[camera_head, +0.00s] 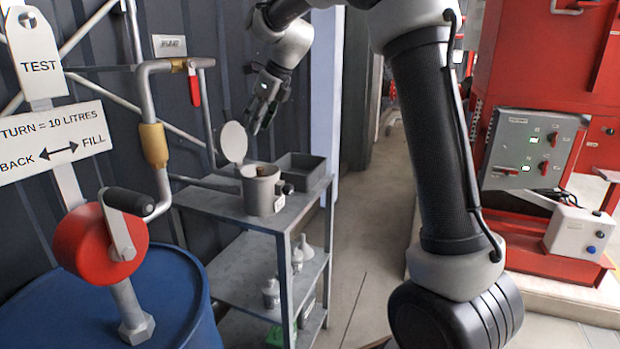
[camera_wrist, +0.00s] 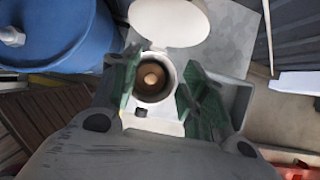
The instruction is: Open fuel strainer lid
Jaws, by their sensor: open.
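The fuel strainer (camera_head: 262,192) is a grey cylindrical pot on the top shelf of a grey metal cart. Its round pale lid (camera_head: 233,142) stands raised at the pot's back left edge, so the mouth is uncovered. In the wrist view the strainer (camera_wrist: 152,82) shows a dark inside with a copper-coloured round part, and the lid (camera_wrist: 168,20) lies tipped back beyond the rim. My gripper (camera_head: 262,118) is above and behind the strainer, apart from it. In the wrist view its green-padded fingers (camera_wrist: 157,92) are spread, with nothing held between them.
A grey open tray (camera_head: 300,170) stands beside the strainer on the cart (camera_head: 240,212). A blue drum (camera_head: 165,300) with a red hand-crank pump (camera_head: 95,245) is at the left. Small containers (camera_head: 272,292) stand on the lower shelf. The floor right of the cart is clear.

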